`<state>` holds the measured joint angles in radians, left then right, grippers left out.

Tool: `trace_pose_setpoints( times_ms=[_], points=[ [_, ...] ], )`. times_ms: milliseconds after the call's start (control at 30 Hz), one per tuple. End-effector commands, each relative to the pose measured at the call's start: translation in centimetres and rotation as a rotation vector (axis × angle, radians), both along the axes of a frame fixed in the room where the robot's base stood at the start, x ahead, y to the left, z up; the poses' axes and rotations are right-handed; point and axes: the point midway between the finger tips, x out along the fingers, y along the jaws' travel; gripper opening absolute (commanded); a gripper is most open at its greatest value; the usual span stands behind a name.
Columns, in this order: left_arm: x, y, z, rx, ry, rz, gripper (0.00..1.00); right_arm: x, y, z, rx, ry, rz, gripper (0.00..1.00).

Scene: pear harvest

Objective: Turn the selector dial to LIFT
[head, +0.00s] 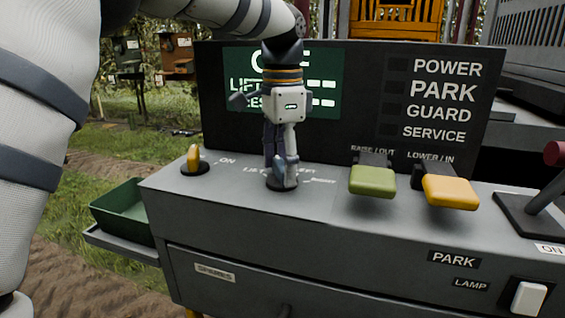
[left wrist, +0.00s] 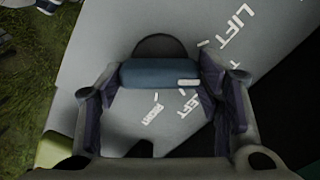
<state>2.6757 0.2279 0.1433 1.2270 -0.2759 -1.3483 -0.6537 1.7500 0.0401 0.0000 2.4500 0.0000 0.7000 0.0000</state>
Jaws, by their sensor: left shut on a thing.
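The selector dial has a dark round base (head: 284,185) on the grey console top, left of the two paddles. My left gripper (head: 281,170) comes down on it from above and is shut on its knob. In the left wrist view the dial's blue-grey bar knob (left wrist: 155,73) lies crosswise between the fingers of my left gripper (left wrist: 160,85). A white mark (left wrist: 188,82) is at the knob's right end, close to the word LEFT (left wrist: 188,104). The word LIFT (left wrist: 236,26) is farther up and right. My right gripper is not in view.
A dark display panel (head: 360,60) stands behind the dial; my arm partly covers its green screen. A yellow toggle (head: 194,156) is to the left, a green paddle (head: 372,181) and a yellow paddle (head: 449,191) to the right. A green tray (head: 122,212) hangs at the console's left side.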

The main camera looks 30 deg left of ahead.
Motion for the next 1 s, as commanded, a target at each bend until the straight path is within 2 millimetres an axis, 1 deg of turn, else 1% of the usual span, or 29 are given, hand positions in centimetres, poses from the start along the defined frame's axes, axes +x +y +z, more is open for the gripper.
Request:
trace_pose_setpoints(
  times_ms=[200, 500, 700, 1000],
  points=[
    [0.0, 0.01, -0.11, 0.001, 0.003, 0.179, 0.32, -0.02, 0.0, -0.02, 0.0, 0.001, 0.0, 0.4],
    [0.0, 0.04, -0.14, 0.0, 0.003, 0.353, 0.32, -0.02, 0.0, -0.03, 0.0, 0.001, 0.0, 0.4],
    [0.01, 0.02, -0.16, 0.0, 0.003, 0.413, 0.32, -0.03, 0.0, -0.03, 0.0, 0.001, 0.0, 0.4],
    [-0.01, 0.02, -0.18, -0.001, 0.004, 0.44, 0.32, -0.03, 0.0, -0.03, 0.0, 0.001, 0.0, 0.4]
  ],
)
